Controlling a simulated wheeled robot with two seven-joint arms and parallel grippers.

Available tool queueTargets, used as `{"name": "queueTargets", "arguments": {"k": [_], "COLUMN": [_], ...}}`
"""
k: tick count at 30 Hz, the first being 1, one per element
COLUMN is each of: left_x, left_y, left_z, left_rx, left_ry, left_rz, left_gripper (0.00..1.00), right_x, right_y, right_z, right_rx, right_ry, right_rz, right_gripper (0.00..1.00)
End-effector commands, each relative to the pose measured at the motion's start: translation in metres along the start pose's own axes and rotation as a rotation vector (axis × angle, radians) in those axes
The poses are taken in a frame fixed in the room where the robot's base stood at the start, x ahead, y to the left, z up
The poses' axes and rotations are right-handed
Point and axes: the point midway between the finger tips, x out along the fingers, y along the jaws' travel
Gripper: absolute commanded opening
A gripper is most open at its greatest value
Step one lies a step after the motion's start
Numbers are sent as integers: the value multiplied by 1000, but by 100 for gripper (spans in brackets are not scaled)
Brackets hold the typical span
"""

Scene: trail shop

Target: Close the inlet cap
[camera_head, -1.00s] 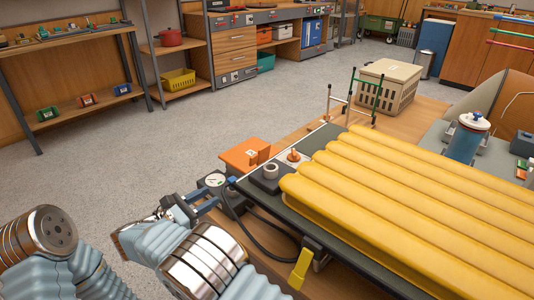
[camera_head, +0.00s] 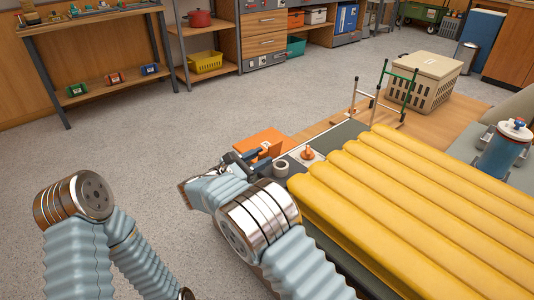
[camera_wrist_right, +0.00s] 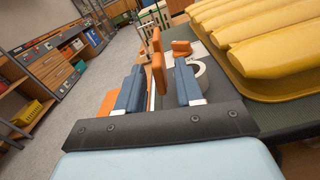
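The yellow ribbed mat (camera_head: 410,200) lies on the bench with its corner by a grey ring-shaped inlet (camera_head: 281,168). The ring also shows, pale, in the right wrist view (camera_wrist_right: 201,70). An upright orange flap, seemingly the inlet cap (camera_wrist_right: 159,68), stands open beside the ring. My right gripper (camera_head: 245,160) reaches in from the left side of the ring. In the wrist view its two blue fingers (camera_wrist_right: 157,90) are apart, one on each side of the flap, with narrow gaps showing. My left arm shows at the left, but its gripper is out of the frame.
An orange knob-like fitting (camera_head: 308,154) sits on a pale plate just beyond the ring. An orange box (camera_head: 262,142) lies behind my right gripper. A metal frame (camera_head: 382,95), a beige crate (camera_head: 426,80) and a blue canister (camera_head: 499,150) stand farther off. The floor at left is clear.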

Motion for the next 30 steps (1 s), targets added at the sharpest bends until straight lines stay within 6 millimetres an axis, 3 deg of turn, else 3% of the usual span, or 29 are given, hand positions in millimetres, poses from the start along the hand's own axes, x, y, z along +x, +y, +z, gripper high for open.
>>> {"name": "queueTargets", "arguments": {"k": [6,16,23,30], "left_x": [-2,-2,-2,-1], "left_y": [2,2,2,1], "left_z": [0,0,0,0], "left_rx": [1,1,1,1], "left_ry": [-1,-1,-1,-1], "left_rz": [1,1,1,1], "left_gripper": [65,65,65,65], "right_x": [26,30,30,30], "right_y": [0,0,0,0], "right_z": [0,0,0,0], "right_rx": [0,0,0,4], "right_ry": [0,0,0,0], "right_rz": [0,1,1,1], "right_gripper": [36,36,2,0]}}
